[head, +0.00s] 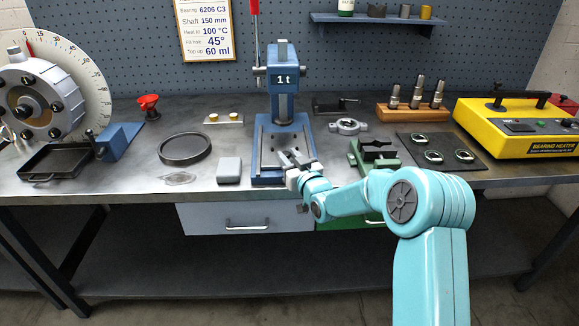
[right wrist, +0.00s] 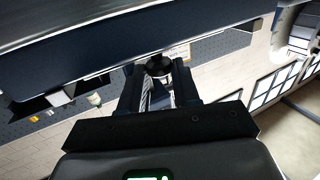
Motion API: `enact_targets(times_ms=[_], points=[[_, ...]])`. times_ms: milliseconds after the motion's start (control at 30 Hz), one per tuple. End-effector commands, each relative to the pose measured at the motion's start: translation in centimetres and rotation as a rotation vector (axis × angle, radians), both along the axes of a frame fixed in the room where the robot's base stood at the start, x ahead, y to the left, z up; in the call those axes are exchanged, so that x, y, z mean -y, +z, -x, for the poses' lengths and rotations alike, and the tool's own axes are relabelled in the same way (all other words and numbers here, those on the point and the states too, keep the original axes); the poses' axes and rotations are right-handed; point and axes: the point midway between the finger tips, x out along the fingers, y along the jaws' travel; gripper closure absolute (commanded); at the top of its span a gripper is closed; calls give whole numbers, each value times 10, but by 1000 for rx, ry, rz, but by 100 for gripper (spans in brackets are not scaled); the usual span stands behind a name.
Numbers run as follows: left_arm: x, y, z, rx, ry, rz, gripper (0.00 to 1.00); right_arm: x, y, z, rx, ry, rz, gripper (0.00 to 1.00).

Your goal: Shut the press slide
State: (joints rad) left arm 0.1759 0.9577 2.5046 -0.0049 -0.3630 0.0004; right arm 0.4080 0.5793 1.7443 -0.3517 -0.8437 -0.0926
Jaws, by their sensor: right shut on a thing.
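The blue press (head: 283,90), marked 1t, stands upright at the middle of the bench, with an open frame at its base. My right gripper (head: 291,164) is at the front of this base, its arm coming in from the lower right. In the right wrist view my right gripper (right wrist: 160,80) is shut on a dark round knob (right wrist: 158,65), which sits between the fingertips. The gripper and wrist hide the front of the press base in the head view, so how far the slide stands out cannot be told. My left gripper is not in view.
A green vise (head: 374,155) stands close on the right, near my forearm. A black ring (head: 185,149) lies further left, and a yellow bearing heater (head: 515,125) is at the right. Drawers (head: 244,218) hang below the bench edge.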

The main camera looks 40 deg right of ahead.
Motion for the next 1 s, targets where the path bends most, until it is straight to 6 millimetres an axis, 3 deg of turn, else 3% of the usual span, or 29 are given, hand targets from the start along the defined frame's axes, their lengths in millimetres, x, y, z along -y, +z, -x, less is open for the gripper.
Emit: enact_targets(times_ms=[433, 467, 500, 833, 1000], points=[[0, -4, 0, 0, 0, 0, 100, -1, -2, 0, -6, 2, -3, 100], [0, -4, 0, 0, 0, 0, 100, -1, -2, 0, -6, 2, -3, 59], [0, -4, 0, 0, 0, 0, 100, -1, -2, 1, -6, 2, -3, 46], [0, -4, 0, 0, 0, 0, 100, -1, -2, 2, -5, 1, -2, 46], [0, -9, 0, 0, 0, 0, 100, -3, -2, 23, -5, 0, -2, 46]])
